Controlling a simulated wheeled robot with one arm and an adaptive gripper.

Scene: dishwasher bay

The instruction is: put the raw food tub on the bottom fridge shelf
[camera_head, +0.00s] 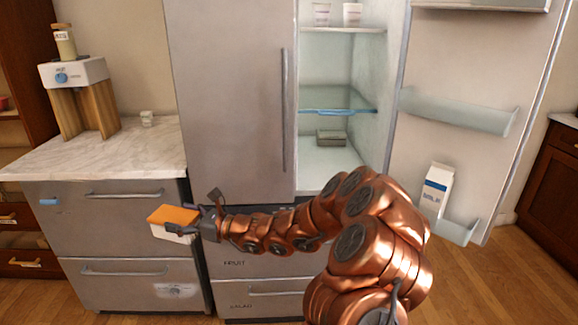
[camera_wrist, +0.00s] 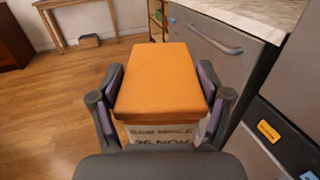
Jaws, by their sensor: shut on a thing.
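The raw food tub has an orange lid and a pale body; it shows in the head view (camera_head: 172,215) in front of the dishwasher-side drawers.
A blue-edged glass shelf (camera_head: 336,110) sits above the bottom shelf. Two white cups stand on the upper shelf (camera_head: 343,30). The open door (camera_head: 460,80) holds a milk carton (camera_head: 436,190). The closed left door (camera_head: 225,60) and a marble counter (camera_head: 95,153) lie left.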

